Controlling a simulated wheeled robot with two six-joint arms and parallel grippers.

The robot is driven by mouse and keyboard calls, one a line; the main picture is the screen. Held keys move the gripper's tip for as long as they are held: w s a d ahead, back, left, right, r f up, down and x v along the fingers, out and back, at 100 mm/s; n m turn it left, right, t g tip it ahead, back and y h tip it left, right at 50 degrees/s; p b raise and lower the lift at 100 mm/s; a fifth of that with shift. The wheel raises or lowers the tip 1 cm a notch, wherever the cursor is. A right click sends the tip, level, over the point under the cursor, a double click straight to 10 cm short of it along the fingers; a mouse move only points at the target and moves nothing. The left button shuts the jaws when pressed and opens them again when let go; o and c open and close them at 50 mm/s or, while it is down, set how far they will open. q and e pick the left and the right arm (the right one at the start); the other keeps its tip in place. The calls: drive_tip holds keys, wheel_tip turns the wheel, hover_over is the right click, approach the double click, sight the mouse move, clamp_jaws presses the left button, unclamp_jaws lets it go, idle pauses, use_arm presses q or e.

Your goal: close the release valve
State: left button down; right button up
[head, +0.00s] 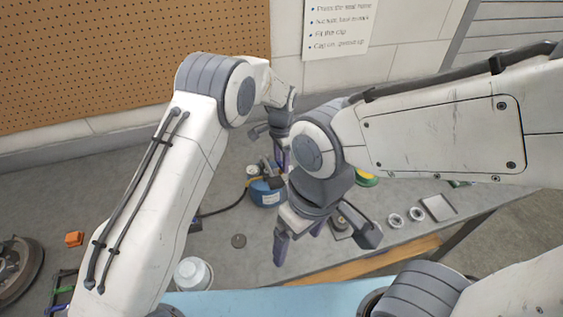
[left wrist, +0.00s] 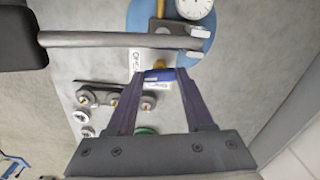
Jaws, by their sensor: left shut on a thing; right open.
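The blue pump body (head: 266,194) stands on the grey bench in the head view, with a white round gauge (head: 252,169) and a dark hose. In the left wrist view the gauge (left wrist: 195,7) sits at the top over the round blue body (left wrist: 140,15). My left gripper (left wrist: 166,75) is shut on a small blue piece (left wrist: 158,76) with a white label, below the brass and grey fittings. I cannot tell whether this piece is the release valve. In the head view my left gripper (head: 279,152) is partly hidden behind my right arm. My right gripper (head: 327,240) is open and empty in front of the pump.
A green and yellow item (head: 367,179), two metal rings (head: 396,220), and a shallow tray (head: 438,207) lie to the right. A pegboard wall (head: 100,60) stands behind.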

use_arm(q)
drive_tip(key=n+b, duration=0.1)
drive_tip(key=n, duration=0.2)
drive_tip(key=shift+n, duration=0.3)
drive_tip(key=n+b, duration=0.1)
drive_tip(key=n, duration=0.2)
drive_tip(key=shift+n, duration=0.3)
drive_tip(key=n+b, duration=0.1)
drive_tip(key=n, duration=0.3)
drive_tip(key=shift+n, duration=0.3)
drive_tip(key=shift+n+b, duration=0.3)
drive_tip(key=shift+n, duration=1.5)
drive_tip(key=shift+w+r, duration=0.1)
drive_tip(key=shift+c, duration=1.4)
unclamp_jaws()
